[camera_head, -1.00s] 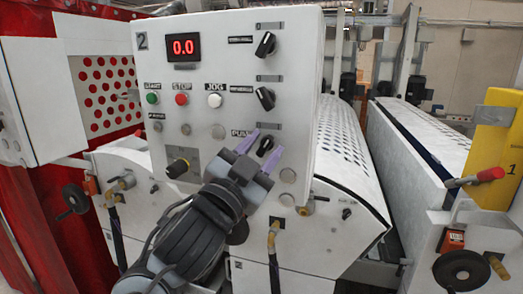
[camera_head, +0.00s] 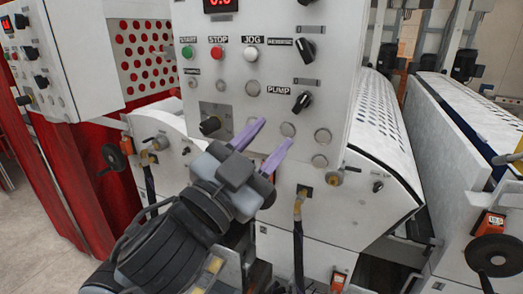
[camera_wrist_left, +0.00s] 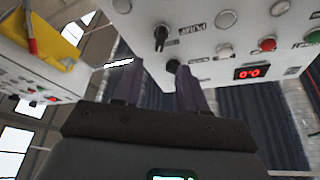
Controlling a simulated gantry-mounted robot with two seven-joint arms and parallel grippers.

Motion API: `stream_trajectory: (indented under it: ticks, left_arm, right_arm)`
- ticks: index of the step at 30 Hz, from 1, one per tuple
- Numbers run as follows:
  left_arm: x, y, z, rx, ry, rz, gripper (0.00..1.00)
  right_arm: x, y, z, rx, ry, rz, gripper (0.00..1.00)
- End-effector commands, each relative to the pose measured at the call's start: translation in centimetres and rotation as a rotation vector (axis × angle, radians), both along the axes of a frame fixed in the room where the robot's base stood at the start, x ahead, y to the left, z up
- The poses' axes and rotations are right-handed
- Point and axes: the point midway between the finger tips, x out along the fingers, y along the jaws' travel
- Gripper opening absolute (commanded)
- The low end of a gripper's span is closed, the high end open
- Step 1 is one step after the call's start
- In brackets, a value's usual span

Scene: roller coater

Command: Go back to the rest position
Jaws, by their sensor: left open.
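My left gripper (camera_head: 264,145) is in front of the lower part of the white control panel (camera_head: 270,65) in the head view. Its two purple fingers are apart with nothing between them. In the left wrist view the fingers (camera_wrist_left: 158,85) point toward the same panel, which appears upside down, with a black knob marked PUMP (camera_wrist_left: 160,38) just beyond them. In the head view the PUMP knob (camera_head: 301,101) is to the right of the fingertips and clear of them. My right gripper shows in neither view.
The panel carries green (camera_head: 187,52), red (camera_head: 217,53) and white (camera_head: 251,54) buttons. A second panel (camera_head: 70,55) stands at the left by red curtains (camera_head: 70,190). White perforated roller covers (camera_head: 385,125) and a black handwheel (camera_head: 495,256) are at the right.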

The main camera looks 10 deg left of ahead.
Motion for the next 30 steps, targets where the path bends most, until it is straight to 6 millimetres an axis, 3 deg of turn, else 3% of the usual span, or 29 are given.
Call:
stream_trajectory:
  ticks: [15,19,23,26,30]
  left_arm:
    - [-0.8,0.5,-0.4,0.001,0.002,0.002,0.41]
    - [-0.3,0.5,-2.0,0.001,0.033,0.001,0.41]
    - [0.9,0.3,-6.5,-0.002,0.122,-0.003,0.41]
    - [1.8,0.5,-12.2,-0.016,0.235,-0.003,0.41]
    - [1.6,1.1,-21.5,-0.057,0.42,0.002,0.41]
  right_arm:
    - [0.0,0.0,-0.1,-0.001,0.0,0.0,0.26]
    - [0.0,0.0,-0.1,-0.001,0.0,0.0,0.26]
    - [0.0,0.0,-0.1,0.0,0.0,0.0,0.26]
    - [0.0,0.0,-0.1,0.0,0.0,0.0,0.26]
    - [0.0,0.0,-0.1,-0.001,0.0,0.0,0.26]
